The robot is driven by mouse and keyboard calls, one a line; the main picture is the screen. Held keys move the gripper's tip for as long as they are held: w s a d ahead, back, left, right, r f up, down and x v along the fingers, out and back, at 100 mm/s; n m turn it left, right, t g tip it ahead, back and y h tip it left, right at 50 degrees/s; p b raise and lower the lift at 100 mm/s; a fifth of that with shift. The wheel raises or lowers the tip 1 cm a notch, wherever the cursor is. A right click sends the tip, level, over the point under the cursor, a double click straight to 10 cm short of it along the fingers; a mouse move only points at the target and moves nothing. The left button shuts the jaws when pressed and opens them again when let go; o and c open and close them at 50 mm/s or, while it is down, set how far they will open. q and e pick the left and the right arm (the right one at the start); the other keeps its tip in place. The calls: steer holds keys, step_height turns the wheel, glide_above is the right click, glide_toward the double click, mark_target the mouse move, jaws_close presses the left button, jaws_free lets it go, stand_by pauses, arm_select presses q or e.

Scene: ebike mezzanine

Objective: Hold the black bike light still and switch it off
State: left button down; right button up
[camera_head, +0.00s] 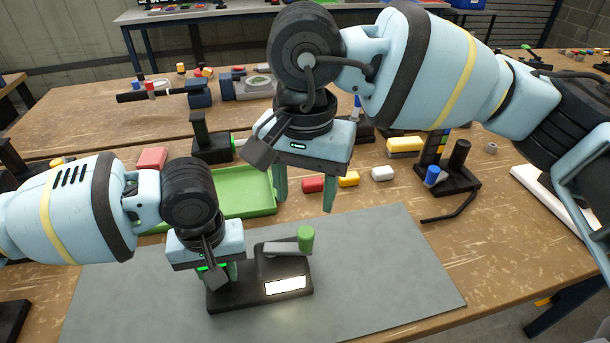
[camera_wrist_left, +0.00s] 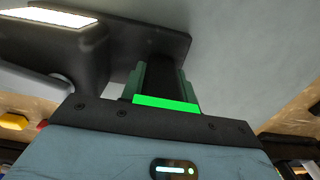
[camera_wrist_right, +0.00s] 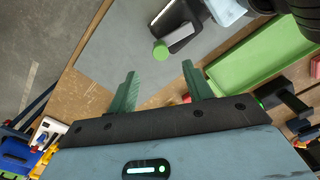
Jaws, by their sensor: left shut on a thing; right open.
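The black bike light (camera_head: 262,290) stands on the grey mat (camera_head: 390,270), with a bright lit panel on its front and a grey lever with a green knob (camera_head: 305,238) on top. The lit panel also shows in the left wrist view (camera_wrist_left: 50,16). My left gripper (camera_head: 222,272) is shut on a black part at the left end of the light; the green fingers show on both sides of it in the left wrist view (camera_wrist_left: 165,82). My right gripper (camera_head: 304,190) is open and empty above and behind the light, apart from the knob; its spread fingers show in the right wrist view (camera_wrist_right: 160,90).
A green tray (camera_head: 240,195) lies behind the mat. Red, yellow and white blocks (camera_head: 348,179) lie to its right. A black stand (camera_head: 455,178) with a blue-capped item is at the right. The mat's right part is clear.

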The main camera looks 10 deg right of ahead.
mark_target(305, 234)
step_height(305, 234, down, 10)
stand_by(0.5)
